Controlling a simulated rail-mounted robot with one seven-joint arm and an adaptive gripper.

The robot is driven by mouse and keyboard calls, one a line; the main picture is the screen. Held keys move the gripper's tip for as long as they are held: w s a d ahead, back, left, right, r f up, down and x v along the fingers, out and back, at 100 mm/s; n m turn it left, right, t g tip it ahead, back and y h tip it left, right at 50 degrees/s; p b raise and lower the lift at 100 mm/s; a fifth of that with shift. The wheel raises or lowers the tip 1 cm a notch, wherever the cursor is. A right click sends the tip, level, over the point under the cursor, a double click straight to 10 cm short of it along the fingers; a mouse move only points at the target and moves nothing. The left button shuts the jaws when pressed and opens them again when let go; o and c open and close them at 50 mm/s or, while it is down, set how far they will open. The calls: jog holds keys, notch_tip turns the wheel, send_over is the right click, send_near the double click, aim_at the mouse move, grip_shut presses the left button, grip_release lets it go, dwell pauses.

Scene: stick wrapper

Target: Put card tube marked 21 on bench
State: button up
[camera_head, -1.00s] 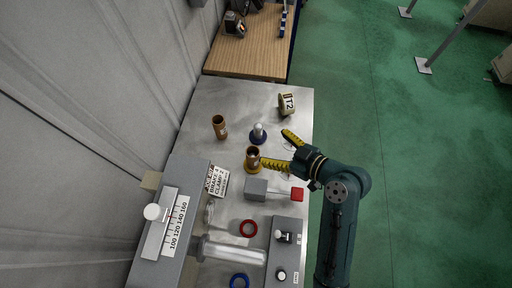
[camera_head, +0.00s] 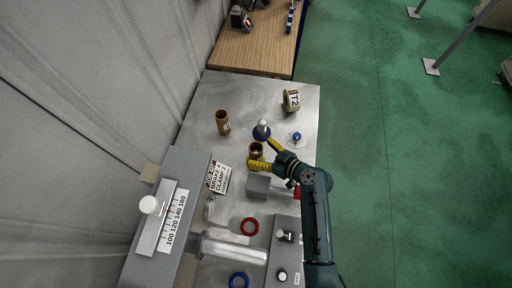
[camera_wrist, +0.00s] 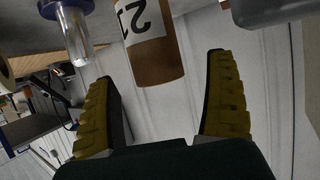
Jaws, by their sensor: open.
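In the wrist view the tube (camera_wrist: 155,62) shows a white label with a 2 and part of another digit, partly cut off by the frame edge. In the wrist view the gripper (camera_wrist: 160,72) has visible gaps to the tube on both sides. A wooden bench (camera_head: 250,55) adjoins the far end.
The wooden bench's middle looks clear.

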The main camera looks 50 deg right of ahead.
jog(key=x, duration=0.3)
jog(key=shift+d, duration=0.15)
jog(key=shift+s, duration=0.1)
jog(key=c, duration=1.3)
jog(key=shift+o, duration=0.2)
jog(key=shift+r, duration=0.1)
notch_tip(320, 180, up, 10)
jog(key=shift+r+p, duration=0.1)
jog(key=shift+p, duration=0.35)
jog(key=shift+r+p, duration=0.7)
jog(key=shift+r, duration=0.6)
